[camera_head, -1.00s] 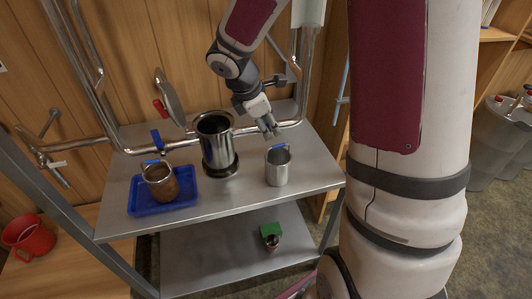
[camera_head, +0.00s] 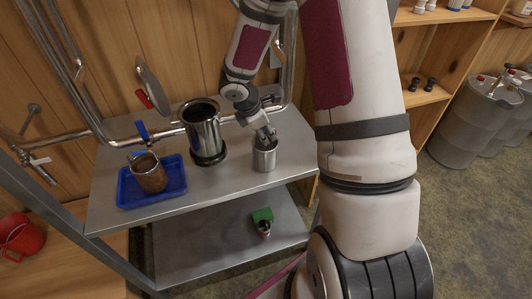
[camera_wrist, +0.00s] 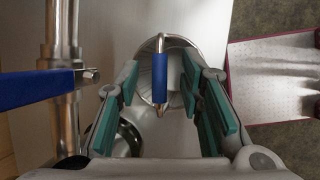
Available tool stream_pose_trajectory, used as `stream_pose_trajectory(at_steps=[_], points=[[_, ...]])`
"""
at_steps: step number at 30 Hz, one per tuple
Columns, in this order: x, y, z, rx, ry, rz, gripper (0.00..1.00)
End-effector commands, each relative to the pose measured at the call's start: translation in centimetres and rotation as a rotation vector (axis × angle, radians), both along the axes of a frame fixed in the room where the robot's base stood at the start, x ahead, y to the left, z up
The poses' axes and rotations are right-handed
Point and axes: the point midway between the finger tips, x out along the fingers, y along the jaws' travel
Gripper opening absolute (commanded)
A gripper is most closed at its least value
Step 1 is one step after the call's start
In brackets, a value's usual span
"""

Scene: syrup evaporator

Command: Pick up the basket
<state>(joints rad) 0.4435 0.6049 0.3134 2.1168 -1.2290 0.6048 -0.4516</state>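The likely basket is a small round metal container (camera_head: 265,157) at the right front of the steel table's top shelf. Its bail handle with a blue grip (camera_wrist: 160,82) stands up in the wrist view. My gripper (camera_head: 264,135) is right above the container in the head view. In the wrist view my gripper (camera_wrist: 159,72) is open, with green pads to the left and right of the blue grip and a gap on each side. The lower part of the container is hidden in the wrist view.
A tall metal cylinder (camera_head: 204,134) stands left of the container. Pipes run along the back of the steel shelf (camera_head: 226,184). A green-topped item (camera_head: 262,216) sits on the lower shelf. A red bucket (camera_head: 20,238) stands far left.

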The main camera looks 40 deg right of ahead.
Motion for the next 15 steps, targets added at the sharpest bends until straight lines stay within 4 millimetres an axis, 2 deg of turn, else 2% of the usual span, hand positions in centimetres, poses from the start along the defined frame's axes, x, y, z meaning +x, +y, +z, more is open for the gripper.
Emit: stream_pose_trajectory(at_steps=[3,10,12,15], points=[[0.1,-0.26,-0.67,0.001,-0.001,0.001,0.34],[0.14,-0.3,-0.74,0.001,-0.001,0.001,0.34],[0.13,-0.3,-0.73,0.001,-0.001,0.001,0.19],[0.12,-0.3,-0.73,0.001,-0.001,0.001,0.0]])
